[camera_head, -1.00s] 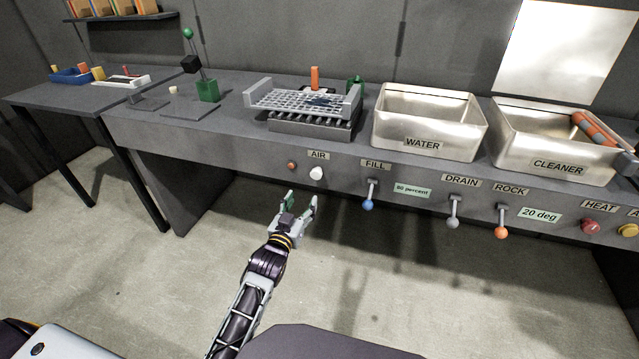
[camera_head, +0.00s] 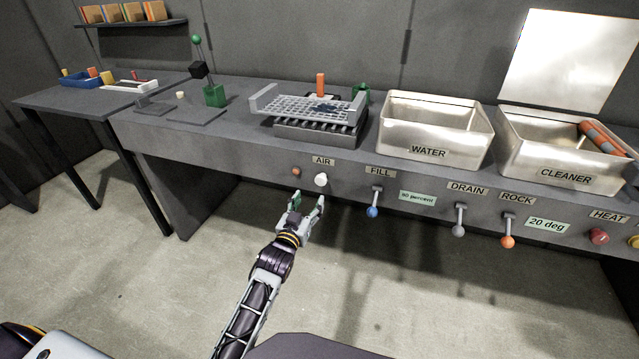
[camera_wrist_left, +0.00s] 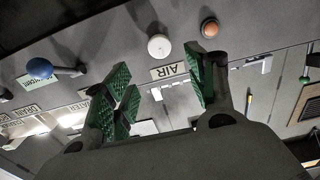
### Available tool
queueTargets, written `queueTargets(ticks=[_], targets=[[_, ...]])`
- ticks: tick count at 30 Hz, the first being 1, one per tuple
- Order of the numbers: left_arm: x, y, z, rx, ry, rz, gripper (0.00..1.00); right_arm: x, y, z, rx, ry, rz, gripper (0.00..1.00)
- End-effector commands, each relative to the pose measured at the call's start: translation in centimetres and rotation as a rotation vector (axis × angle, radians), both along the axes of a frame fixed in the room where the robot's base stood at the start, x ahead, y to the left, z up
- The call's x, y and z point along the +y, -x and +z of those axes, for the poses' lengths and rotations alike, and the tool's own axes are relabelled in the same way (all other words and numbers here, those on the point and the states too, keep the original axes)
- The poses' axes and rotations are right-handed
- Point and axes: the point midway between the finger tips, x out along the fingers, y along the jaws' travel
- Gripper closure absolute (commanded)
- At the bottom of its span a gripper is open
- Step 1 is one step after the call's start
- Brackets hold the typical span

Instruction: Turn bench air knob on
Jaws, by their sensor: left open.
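The white round air knob (camera_head: 320,180) sits on the front panel of the bench, just below the AIR label (camera_head: 323,161). A small orange-brown indicator (camera_head: 296,171) is to its left. My left gripper (camera_head: 308,203) is open and empty, a little below and in front of the knob. In the left wrist view the white knob (camera_wrist_left: 159,46) shows beyond the open green-padded fingers (camera_wrist_left: 160,95), between them and apart from them. The indicator (camera_wrist_left: 210,28) also shows there. My right gripper is not in view.
The blue-tipped FILL lever (camera_head: 373,211) is close to the right of the knob. The DRAIN lever (camera_head: 459,229) and the orange-tipped ROCK lever (camera_head: 508,241) are further right. The WATER basin (camera_head: 392,129) and a mesh tray (camera_head: 262,97) stand on the bench. The space below the panel is free.

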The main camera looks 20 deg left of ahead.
Motion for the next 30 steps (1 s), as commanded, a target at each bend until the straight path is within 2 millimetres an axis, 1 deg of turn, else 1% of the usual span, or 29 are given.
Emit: queueTargets(ticks=[2, 15, 30], targets=[[0.0, -0.7, 0.0, -0.001, 0.000, 0.000, 0.44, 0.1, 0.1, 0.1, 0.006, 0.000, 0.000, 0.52], [-0.1, -4.0, 0.0, -0.002, 0.000, -0.001, 0.44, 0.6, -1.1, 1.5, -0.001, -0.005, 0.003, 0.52], [-0.3, -7.9, 0.0, -0.001, -0.001, 0.000, 0.44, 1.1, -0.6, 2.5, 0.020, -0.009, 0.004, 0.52]])
